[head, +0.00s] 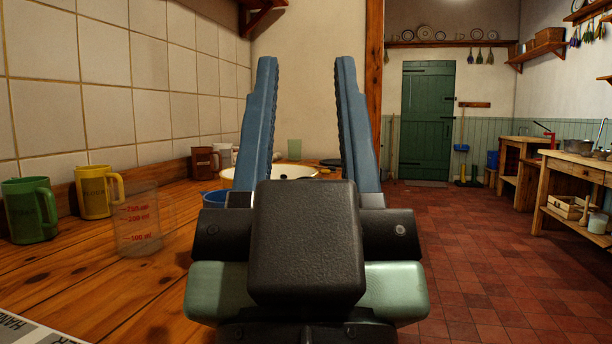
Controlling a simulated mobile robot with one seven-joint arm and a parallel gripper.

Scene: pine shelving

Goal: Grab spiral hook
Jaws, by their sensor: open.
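My gripper (306,68) is in the centre of the head view, its two blue fingers pointing up and spread wide apart. Nothing is between the fingers except the view of the wall and counter behind. I cannot make out a spiral hook in this view. The gripper body hides part of the counter and whatever lies behind it.
On the wooden counter (75,265) at left stand a green mug (28,215), a yellow mug (92,192), a clear measuring cup (138,220) and a brown mug (203,162). A cream basin (290,172) sits behind the gripper. Tiled floor (500,290) at right is open.

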